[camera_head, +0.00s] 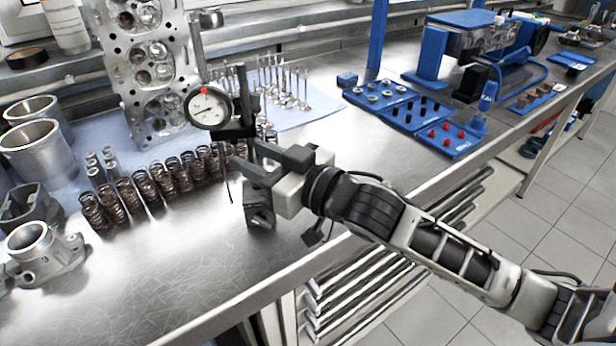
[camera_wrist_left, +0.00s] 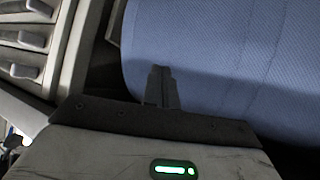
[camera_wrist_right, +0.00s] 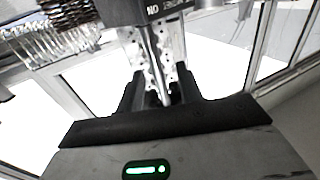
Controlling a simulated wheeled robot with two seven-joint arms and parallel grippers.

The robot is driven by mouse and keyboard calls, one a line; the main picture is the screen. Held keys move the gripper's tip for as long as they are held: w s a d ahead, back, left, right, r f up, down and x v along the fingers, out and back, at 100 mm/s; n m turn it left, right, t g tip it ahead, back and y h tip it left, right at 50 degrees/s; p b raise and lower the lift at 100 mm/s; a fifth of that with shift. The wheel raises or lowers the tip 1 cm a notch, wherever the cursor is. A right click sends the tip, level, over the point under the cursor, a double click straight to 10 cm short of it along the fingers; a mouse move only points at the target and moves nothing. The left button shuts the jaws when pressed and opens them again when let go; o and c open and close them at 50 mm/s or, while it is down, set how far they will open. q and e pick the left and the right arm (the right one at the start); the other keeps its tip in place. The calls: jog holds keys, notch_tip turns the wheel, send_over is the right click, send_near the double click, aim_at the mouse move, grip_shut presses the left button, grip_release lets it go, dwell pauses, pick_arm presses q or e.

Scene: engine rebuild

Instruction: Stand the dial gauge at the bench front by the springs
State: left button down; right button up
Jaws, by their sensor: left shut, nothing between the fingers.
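The dial gauge (camera_head: 209,108) has a round white face with a red mark. It stands upright on a dark post (camera_head: 243,92) with a dark base block (camera_head: 259,208) below, at the bench front, right of the springs (camera_head: 150,188). My right gripper (camera_head: 259,160) is at the stand, above the base. In the right wrist view its fingers (camera_wrist_right: 160,92) are apart, with the thin post (camera_wrist_right: 150,45) between them and a gap at each side. Whether the base touches the bench is hard to tell. My left gripper (camera_wrist_left: 161,75) is shut and empty, outside the head view.
A cylinder head (camera_head: 150,65) stands behind the springs. Metal cylinders (camera_head: 38,150) stand at left. Blue trays (camera_head: 430,115) hold small parts at right. The left wrist view shows a blue woven surface (camera_wrist_left: 230,60) and drawers.

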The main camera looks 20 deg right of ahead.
pick_arm(q)
jog(key=shift+s+a+p, duration=0.1)
jog(key=shift+p, duration=0.2)
pick_arm(e)
jog(key=v, duration=1.3)
jog(key=shift+s, duration=0.2)
pick_arm(q)
jog(key=shift+r, duration=0.1)
pick_arm(e)
jog(key=shift+d, duration=0.1)
